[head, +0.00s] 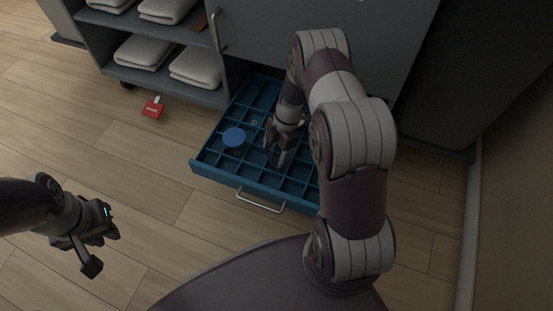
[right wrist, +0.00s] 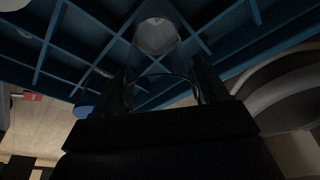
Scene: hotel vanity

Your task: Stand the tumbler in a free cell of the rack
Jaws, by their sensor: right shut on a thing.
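The blue rack (head: 205,171) is a pulled-out drawer divided into many square cells. My right gripper (head: 277,150) is over its right-middle part, pointing down, shut on a clear tumbler. The tumbler (right wrist: 158,62) shows between the fingers in the right wrist view, with its round rim nearer the camera and its other end toward the blue cells (right wrist: 100,45). Whether it touches the cell floor I cannot tell; in the head view it is mostly hidden by the gripper. My left gripper (head: 104,250) is open and empty above the floor at left.
A round blue object (head: 233,137) sits in or on cells left of my right gripper. A small ring-like item (head: 253,122) lies in another cell. Folded towels (head: 196,66) fill shelves behind. A red tag (head: 153,107) lies on the wooden floor, which is clear at left.

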